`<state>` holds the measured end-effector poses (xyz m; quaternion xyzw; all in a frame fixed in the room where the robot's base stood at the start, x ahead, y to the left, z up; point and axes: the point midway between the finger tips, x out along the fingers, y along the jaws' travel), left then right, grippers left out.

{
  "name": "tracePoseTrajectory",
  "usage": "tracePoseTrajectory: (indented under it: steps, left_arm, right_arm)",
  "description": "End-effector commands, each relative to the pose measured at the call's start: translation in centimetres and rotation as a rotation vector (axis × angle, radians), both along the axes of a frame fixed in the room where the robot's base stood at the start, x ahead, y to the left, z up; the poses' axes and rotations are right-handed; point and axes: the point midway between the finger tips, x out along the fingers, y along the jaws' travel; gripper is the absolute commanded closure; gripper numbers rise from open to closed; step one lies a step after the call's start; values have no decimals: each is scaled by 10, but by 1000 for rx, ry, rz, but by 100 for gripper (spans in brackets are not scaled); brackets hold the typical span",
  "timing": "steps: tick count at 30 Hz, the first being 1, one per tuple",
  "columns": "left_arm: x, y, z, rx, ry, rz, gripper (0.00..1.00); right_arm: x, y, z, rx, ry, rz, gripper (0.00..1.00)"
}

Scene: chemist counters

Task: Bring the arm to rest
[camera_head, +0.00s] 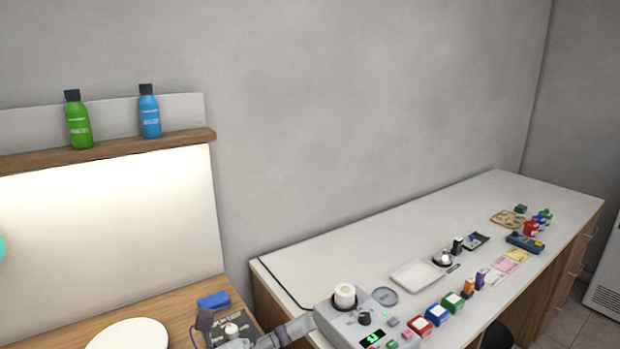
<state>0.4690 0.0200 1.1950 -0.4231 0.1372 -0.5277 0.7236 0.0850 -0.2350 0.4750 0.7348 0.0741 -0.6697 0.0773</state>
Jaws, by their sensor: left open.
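My left arm shows as grey links at the bottom edge, low over the gap between the wooden counter (175,312) and the white counter (370,240). My left gripper (222,334) is open at the bottom of the view, over the right end of the wooden counter. It is small and partly cut off by the frame edge, and I see nothing held in it. My right gripper is not in view.
A grey device (345,325) with a white round top stands close right of my arm. Several small coloured boxes and bottles line the white counter's front, beside a white tray (417,275). A blue block (213,300) and white plate (130,334) are left.

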Motion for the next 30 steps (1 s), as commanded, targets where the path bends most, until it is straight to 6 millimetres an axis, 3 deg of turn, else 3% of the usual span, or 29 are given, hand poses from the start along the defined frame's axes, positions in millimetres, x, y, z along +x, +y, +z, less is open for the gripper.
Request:
tracePoseTrajectory:
  steps: [2, 5, 8, 11, 13, 16, 21, 30]
  left_arm:
    - [9, 27, 19, -273, 144, 121, 56]
    - [27, 77, 17, -591, 361, 302, 56]
    - [37, 131, -17, -868, 611, 507, 56]
    - [28, 175, -78, -1094, 891, 727, 56]
    - [10, 195, -124, -1211, 1083, 877, 56]
    - [-27, 208, -183, -1315, 1334, 1068, 56]
    - [-89, 207, -243, -1381, 1644, 1298, 56]
    - [-185, 189, -291, -1351, 2034, 1574, 56]
  right_arm:
    - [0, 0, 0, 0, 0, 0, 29]
    - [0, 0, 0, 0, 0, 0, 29]
    - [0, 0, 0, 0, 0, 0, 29]
    - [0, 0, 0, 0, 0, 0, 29]
    - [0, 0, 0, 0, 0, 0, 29]
    - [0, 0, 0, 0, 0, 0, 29]
    - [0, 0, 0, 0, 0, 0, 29]
    - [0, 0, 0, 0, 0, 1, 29]
